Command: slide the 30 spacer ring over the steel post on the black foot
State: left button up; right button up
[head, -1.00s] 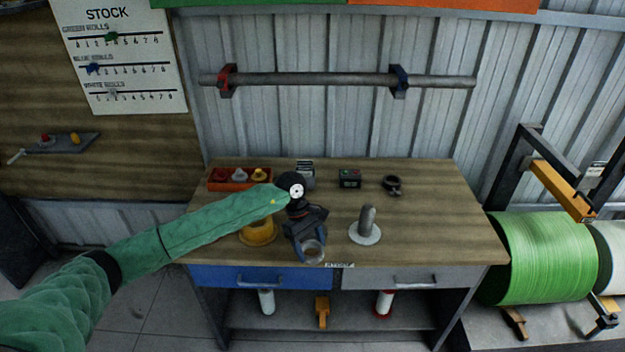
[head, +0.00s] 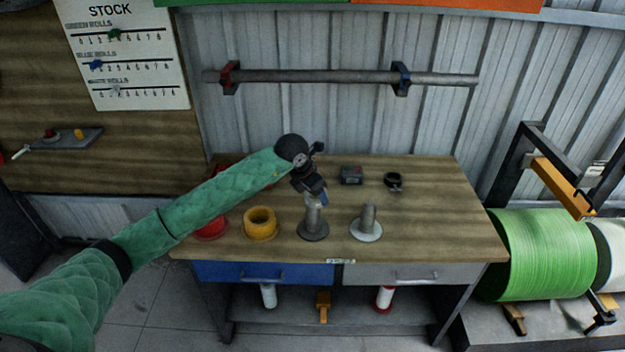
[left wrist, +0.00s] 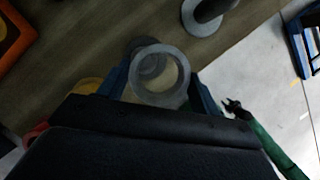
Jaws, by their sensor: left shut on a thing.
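My left gripper (head: 317,196) is shut on the grey spacer ring (left wrist: 183,78), which sits between its blue fingers in the left wrist view. The steel post on the black foot (head: 313,234) stands upright right below it. In the left wrist view part of this post (left wrist: 150,64) shows through the ring's opening, off toward the upper left, so the two look not quite lined up. From the head view I cannot tell whether the ring touches the post top. A dark gripper on a green arm, seemingly my right gripper (left wrist: 236,108), shows small in the left wrist view.
A second post on a pale foot (head: 366,233) stands close on the right. A yellow ring (head: 260,224) and a red ring (head: 212,229) lie on the left. A small dark box (head: 351,175) and a black clamp-like ring (head: 393,181) lie behind. The right of the bench is clear.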

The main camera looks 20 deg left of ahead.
pick_arm(q)
jog(key=r+n, duration=0.1)
jog(key=w+a+r+n+y, duration=0.1)
jog(key=n, duration=0.1)
jog(key=w+n+y, duration=0.1)
jog(key=n, duration=0.1)
jog(key=shift+a+r+t, duration=0.15)
jog(key=shift+r+t, duration=0.25)
